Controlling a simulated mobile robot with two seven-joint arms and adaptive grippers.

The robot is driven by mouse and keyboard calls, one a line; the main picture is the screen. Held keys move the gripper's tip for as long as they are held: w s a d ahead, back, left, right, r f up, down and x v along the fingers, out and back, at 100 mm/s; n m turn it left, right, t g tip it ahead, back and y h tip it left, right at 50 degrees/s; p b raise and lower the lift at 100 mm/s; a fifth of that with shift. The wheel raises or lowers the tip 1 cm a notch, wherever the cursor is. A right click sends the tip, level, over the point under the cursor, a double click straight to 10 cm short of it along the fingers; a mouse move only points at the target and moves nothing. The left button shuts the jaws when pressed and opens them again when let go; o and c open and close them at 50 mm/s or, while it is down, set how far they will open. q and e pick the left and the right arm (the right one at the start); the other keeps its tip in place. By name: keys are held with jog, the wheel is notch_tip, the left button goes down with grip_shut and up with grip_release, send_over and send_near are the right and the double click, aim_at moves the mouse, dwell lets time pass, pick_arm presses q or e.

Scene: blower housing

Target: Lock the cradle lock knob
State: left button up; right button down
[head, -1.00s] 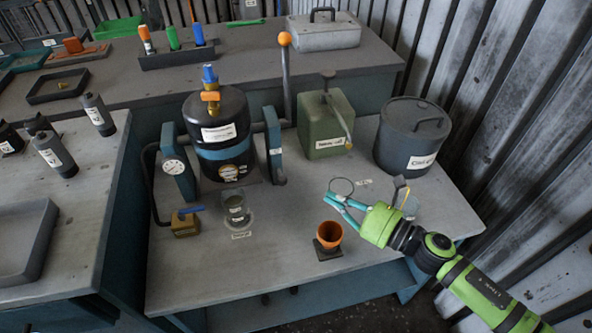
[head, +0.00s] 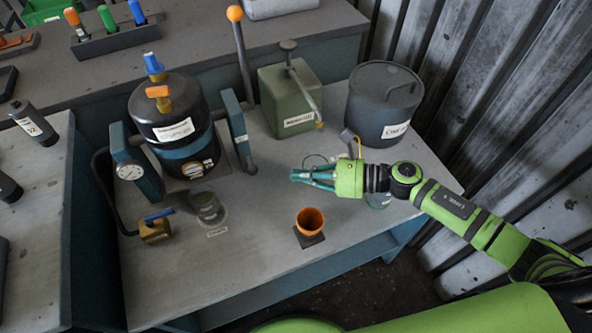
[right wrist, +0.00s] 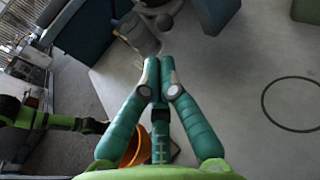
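A black vessel (head: 170,115) with a blue band sits between two blue side posts on the table. An orange handle (head: 158,91) and a blue cap (head: 153,64) are on its top. No part is labelled readably as the cradle lock knob, so I cannot tell which it is. My right gripper (head: 295,175) is above the table, right of the vessel and apart from it. In the right wrist view its teal fingertips (right wrist: 160,66) are together with nothing seen between them. A green arm with a dark end shows at the left of that view; its fingers are unclear.
An orange cup (head: 310,221) stands on a dark base below my right gripper. A green box (head: 290,103) with a lever and a grey lidded can (head: 385,105) stand behind. A brass valve block (head: 155,231) and a small jar (head: 207,208) stand in front of the vessel.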

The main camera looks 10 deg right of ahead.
aim_at(256, 173)
jog(key=p+x, duration=0.1)
jog(key=x, duration=0.6)
jog(key=shift+a+p, duration=0.1)
jog(key=shift+p, duration=0.2)
jog(key=shift+w+a, duration=0.15)
jog(key=shift+a, duration=0.1)
pick_arm(q)
jog(key=shift+w+r, duration=0.3)
jog(key=shift+r, duration=0.25)
jog(key=shift+w+r, duration=0.25)
jog(key=shift+r, duration=0.3)
pick_arm(e)
jog(key=shift+a+f, duration=0.1)
pick_arm(q)
jog(key=shift+f, duration=0.1)
notch_tip(256, 173, down, 2)
jog(key=shift+f+b, duration=0.2)
jog(key=shift+b, duration=1.05)
pick_arm(e)
jog(key=w, duration=0.3)
jog(key=shift+a, duration=0.3)
